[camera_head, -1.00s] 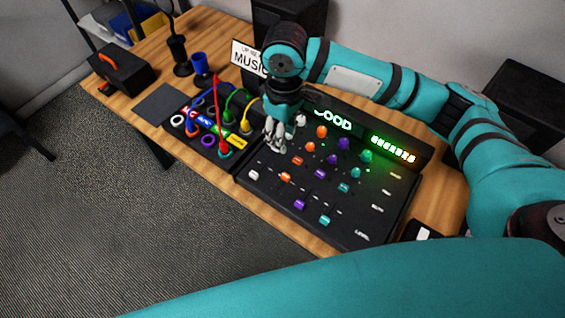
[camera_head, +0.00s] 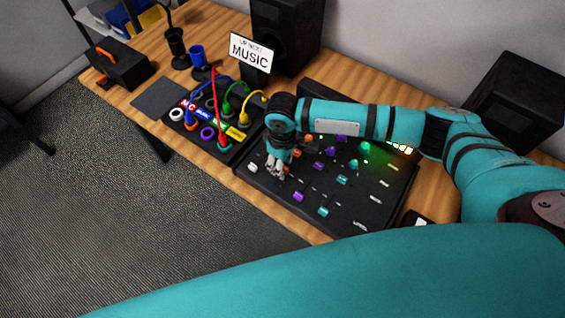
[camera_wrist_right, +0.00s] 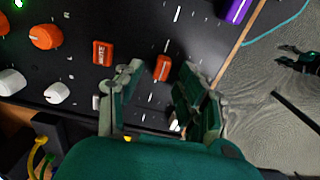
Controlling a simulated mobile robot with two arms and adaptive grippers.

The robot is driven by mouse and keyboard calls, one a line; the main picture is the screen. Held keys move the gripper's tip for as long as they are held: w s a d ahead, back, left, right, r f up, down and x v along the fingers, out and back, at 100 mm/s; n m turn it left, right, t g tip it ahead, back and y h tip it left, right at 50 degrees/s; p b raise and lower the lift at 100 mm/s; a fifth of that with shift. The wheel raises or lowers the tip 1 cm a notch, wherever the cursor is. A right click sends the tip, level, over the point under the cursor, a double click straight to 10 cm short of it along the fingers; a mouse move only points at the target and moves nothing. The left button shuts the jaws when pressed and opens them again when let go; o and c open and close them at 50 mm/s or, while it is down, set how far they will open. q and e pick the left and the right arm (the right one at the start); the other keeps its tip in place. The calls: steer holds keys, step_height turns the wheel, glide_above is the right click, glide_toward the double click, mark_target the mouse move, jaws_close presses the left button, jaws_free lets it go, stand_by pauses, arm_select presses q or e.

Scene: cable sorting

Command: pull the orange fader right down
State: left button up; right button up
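The orange fader cap (camera_wrist_right: 162,68) shows in the right wrist view on the black mixer panel (camera_head: 345,208). It lies between the tips of my right gripper (camera_wrist_right: 160,82), with gaps to the fingers on both sides. The right gripper is open and points down at the panel. In the head view the right gripper (camera_head: 275,168) is over the left part of the mixer and largely hides the orange fader. The white fader (camera_head: 253,168) is left of it, and the purple (camera_head: 298,196) and teal (camera_head: 323,211) faders are to its right. My left gripper is not in view.
A patch box (camera_head: 232,151) with coloured cables stands left of the mixer. A music sign (camera_head: 249,53) and speakers (camera_head: 285,35) stand behind. My right forearm covers the mixer's back.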

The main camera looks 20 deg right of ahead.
mark_target(274, 182)
steer(key=shift+f, duration=0.3)
jaws_close()
steer(key=a+p, duration=0.1)
steer(key=s+a, duration=0.1)
steer(key=s+a+p, duration=0.1)
steer(key=shift+s+r+p, duration=0.15)
steer(key=shift+r+p, duration=0.1)
steer(key=shift+p, duration=0.05)
steer(key=shift+s+a+f, duration=0.1)
steer(key=shift+s+a, duration=0.15)
steer(key=shift+w+f, duration=0.1)
jaws_free()
step_height(274, 182, up, 12)
